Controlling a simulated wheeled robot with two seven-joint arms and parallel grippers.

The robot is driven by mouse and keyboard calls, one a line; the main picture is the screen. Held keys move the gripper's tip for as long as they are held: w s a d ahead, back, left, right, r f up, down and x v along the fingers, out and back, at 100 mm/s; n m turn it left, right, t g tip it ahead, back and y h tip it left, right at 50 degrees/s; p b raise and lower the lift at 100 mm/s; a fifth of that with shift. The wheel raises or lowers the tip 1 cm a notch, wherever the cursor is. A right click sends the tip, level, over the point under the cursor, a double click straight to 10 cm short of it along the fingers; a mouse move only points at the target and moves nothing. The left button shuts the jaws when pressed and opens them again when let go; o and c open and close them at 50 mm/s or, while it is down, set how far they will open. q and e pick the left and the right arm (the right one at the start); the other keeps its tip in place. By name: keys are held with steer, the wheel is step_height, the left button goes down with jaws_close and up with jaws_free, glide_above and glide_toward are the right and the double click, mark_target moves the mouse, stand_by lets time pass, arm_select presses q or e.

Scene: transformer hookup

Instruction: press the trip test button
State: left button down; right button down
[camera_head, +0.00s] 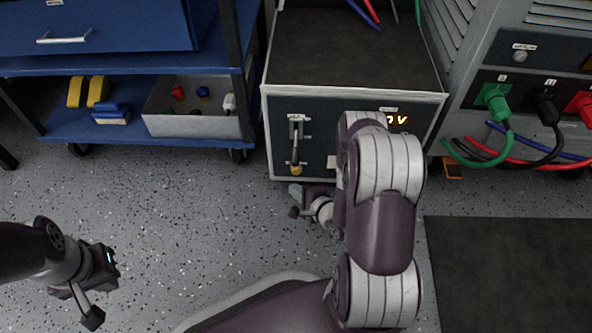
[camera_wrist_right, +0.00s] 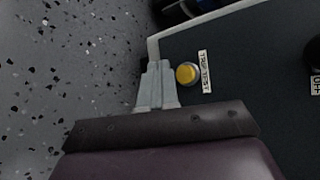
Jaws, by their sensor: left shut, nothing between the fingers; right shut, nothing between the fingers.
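The trip test button is a round yellow button (camera_wrist_right: 187,73) on a dark panel, with a white TRIP TEST label (camera_wrist_right: 204,71) beside it in the right wrist view. In the head view a yellow spot (camera_head: 296,170), which looks like the same button, is low on the front of the grey-edged cabinet (camera_head: 355,91). My right gripper (camera_wrist_right: 157,68) is shut and empty. Its tips are just left of the button in the wrist view, apart from it, near the panel's edge. My left gripper (camera_head: 92,317) is shut and empty over the floor at lower left.
A lever switch (camera_head: 296,140) is above the yellow spot, and a lit display (camera_head: 397,120) is to the right. A blue cart (camera_head: 60,128) with a grey bin (camera_head: 190,125) stands left. Plugged cables (camera_head: 497,97) hang at right. A dark mat (camera_head: 510,270) lies on open floor.

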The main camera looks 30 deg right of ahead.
steer(key=shift+s+a, duration=0.35)
steer(key=shift+s, duration=0.2)
steer(key=shift+s+a, duration=0.3)
steer(key=shift+s, duration=0.2)
